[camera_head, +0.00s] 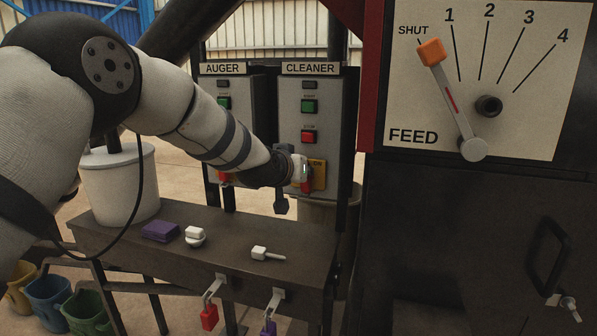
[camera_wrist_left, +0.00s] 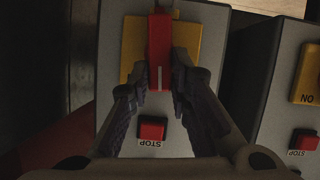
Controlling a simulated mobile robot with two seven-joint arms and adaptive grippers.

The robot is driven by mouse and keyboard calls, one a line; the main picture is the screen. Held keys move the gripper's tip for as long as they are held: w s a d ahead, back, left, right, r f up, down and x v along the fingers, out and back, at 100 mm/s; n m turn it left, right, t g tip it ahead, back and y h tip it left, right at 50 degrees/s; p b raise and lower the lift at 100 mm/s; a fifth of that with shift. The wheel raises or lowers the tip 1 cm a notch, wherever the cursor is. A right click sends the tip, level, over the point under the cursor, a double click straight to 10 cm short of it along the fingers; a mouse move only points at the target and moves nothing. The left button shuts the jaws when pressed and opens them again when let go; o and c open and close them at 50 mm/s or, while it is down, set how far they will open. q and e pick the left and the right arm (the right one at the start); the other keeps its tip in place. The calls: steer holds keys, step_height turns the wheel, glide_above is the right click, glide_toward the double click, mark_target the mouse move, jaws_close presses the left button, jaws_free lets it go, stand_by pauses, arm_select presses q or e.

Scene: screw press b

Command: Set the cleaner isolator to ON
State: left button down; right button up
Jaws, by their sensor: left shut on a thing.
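The CLEANER box (camera_head: 309,105) stands upright at the back of the bench, with a green START button above a red STOP button. Its isolator has a yellow plate (camera_head: 318,172) at the lower front, and "ON" shows at the plate's right side. My left gripper (camera_head: 298,176) reaches it from the left and partly covers it. In the left wrist view, the gripper (camera_wrist_left: 160,75) is shut on the red isolator handle (camera_wrist_left: 159,48), one finger on each side. The handle lies lengthwise along the box, its white line pointing toward the STOP button (camera_wrist_left: 152,130). My right gripper is not in view.
The AUGER box (camera_head: 224,100) stands beside it on the left. The bench (camera_head: 215,262) holds a white bucket (camera_head: 120,185), a purple block (camera_head: 160,231) and small white items. Padlocks hang from its front. The FEED panel (camera_head: 540,80) with its lever is on the right.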

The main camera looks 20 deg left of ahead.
arm_select(q)
steer(key=shift+d+r+m+y, duration=0.1)
steer(key=shift+d+m+y, duration=0.05)
steer(key=shift+m+y, duration=0.2)
stand_by(0.5)
steer(key=c, duration=1.5)
jaws_free()
steer(key=v, duration=1.2)
